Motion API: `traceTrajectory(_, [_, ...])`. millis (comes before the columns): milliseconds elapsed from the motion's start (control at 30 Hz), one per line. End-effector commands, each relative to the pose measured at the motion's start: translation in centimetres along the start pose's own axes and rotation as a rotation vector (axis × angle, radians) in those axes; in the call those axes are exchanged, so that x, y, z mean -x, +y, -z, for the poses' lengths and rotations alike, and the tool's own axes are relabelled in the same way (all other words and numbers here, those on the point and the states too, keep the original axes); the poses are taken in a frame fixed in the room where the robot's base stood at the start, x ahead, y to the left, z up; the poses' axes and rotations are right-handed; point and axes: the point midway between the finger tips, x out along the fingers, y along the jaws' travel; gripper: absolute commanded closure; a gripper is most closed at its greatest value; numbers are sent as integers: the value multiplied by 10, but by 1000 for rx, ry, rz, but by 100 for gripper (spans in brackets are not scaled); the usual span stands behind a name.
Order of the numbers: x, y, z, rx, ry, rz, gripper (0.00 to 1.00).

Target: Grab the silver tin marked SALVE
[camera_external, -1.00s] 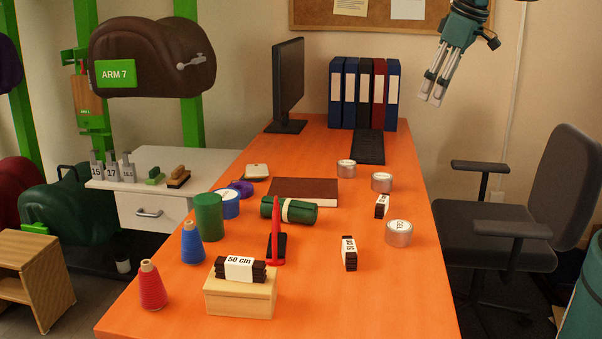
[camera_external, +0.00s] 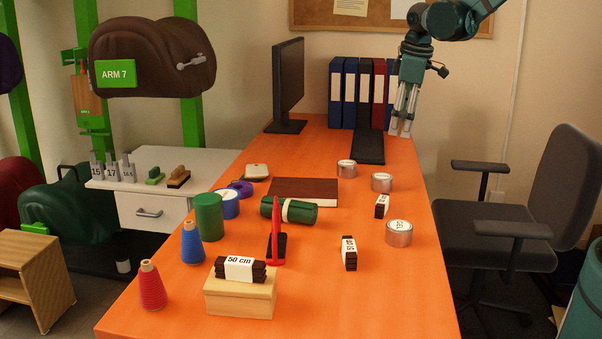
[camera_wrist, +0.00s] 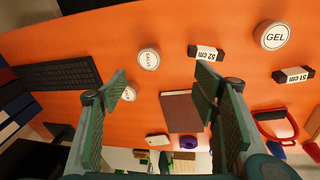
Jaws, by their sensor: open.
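The silver SALVE tin (camera_wrist: 148,59) stands on the orange table, its white lid label facing up in the wrist view. In the external view this tin (camera_external: 382,182) is the middle one of three silver tins, on the right side of the table. My gripper (camera_external: 401,130) is open and empty, pointing down above the far right part of the table near the binders. It is apart from the tin. In the wrist view the SALVE tin shows between the fingers, toward the top. Another silver tin (camera_wrist: 128,93) is partly hidden by the left finger.
The GEL tin (camera_external: 399,233) stands nearer the front. A dark bundle marked 52 cm (camera_wrist: 206,52) lies beside the SALVE tin. A brown notebook (camera_external: 303,191), keyboard (camera_external: 368,147) and upright binders (camera_external: 364,93) are also on the table.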

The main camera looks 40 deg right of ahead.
Motion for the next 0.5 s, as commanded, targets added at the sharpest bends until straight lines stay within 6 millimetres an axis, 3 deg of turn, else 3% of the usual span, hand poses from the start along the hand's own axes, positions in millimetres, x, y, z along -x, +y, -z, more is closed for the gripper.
traceTrajectory(500, [-102, 26, 26, 140, -76, 58, 40])
